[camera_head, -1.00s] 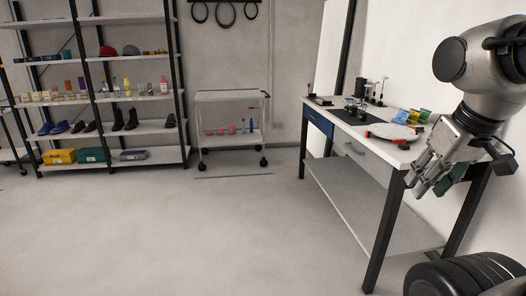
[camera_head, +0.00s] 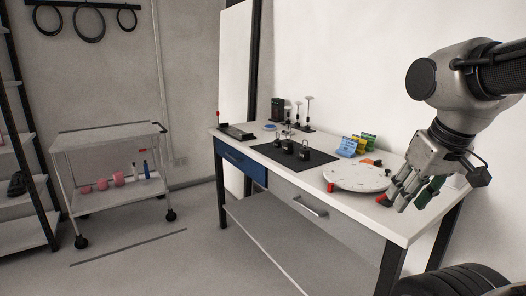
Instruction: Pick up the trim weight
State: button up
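My gripper (camera_head: 412,192) hangs at the right, in front of the right end of the workbench in the picture. Its fingers are spread and I see nothing held between them. Small black weight-like pieces with loop tops (camera_head: 303,151) stand on a dark mat (camera_head: 320,158) on the bench. I cannot tell which of them, if any, is the trim weight. A round white turntable disc (camera_head: 352,178) lies on the bench between the mat and my gripper. Red pieces show at its edge (camera_head: 331,187) and beside my fingertips (camera_head: 382,199).
The white workbench (camera_head: 385,222) has a blue drawer, a grey drawer and a lower shelf. Blue, yellow and green holders (camera_head: 347,147) and thin stands (camera_head: 309,112) stand at its back. A white cart (camera_head: 112,135) stands left. The floor between is clear.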

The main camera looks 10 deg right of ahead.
aim_at(277, 142)
jog(key=i+j+z, duration=0.2)
jog(key=i+z, duration=0.15)
jog(key=z, duration=0.2)
jog(key=i+j+z, duration=0.1)
jog(key=j+z, duration=0.35)
jog(key=i+j+z, duration=0.1)
jog(key=j+z, duration=0.15)
jog(key=z, duration=0.25)
jog(key=j+z, duration=0.45)
jog(key=j, duration=1.55)
jog(key=i+j, duration=0.2)
jog(key=j, duration=0.15)
jog(key=i+j, duration=0.15)
jog(key=j, duration=0.15)
